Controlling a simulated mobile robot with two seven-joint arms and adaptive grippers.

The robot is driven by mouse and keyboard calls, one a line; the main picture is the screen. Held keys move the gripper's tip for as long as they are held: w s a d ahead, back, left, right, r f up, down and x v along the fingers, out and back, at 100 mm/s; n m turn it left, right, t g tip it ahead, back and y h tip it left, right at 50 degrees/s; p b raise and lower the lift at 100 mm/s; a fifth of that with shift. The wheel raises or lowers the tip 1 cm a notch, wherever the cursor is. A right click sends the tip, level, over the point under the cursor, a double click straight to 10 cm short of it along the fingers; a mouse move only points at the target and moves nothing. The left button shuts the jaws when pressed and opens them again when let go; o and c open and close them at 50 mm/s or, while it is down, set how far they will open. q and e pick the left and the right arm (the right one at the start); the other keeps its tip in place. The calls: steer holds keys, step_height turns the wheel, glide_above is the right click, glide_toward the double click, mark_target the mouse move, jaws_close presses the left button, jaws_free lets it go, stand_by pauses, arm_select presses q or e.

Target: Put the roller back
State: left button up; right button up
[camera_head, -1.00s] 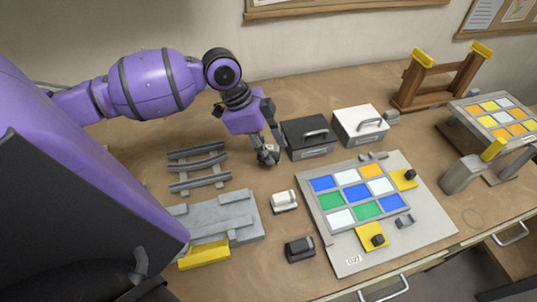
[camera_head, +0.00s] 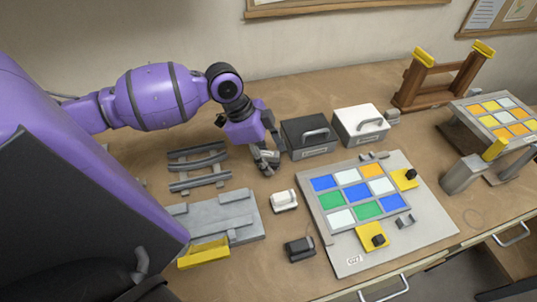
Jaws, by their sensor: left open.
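My left gripper (camera_head: 266,168) is open, its fingers pointing down just left of the black box (camera_head: 311,140). A small pale piece seems to show at its fingers, too small to make out. I cannot tell for sure which thing is the roller. A small white block-like piece (camera_head: 284,201) sits on the table below the gripper, and a similar black piece (camera_head: 300,249) sits nearer the front. A grey slatted rack (camera_head: 198,167) lies left of the gripper, apart from it. My right gripper is not in view.
A white box (camera_head: 360,125) stands beside the black box. A grey board (camera_head: 432,226) holds a panel of coloured panes (camera_head: 357,191). A grey stepped tray (camera_head: 218,214) lies at left. A wooden frame (camera_head: 436,82) and another pane panel (camera_head: 497,117) stand at right.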

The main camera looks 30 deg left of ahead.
arm_select(q)
steer(key=p+v, duration=0.1)
steer(key=v, duration=1.1)
steer(key=shift+r, duration=0.25)
steer(key=shift+d, duration=0.1)
stand_by(0.6)
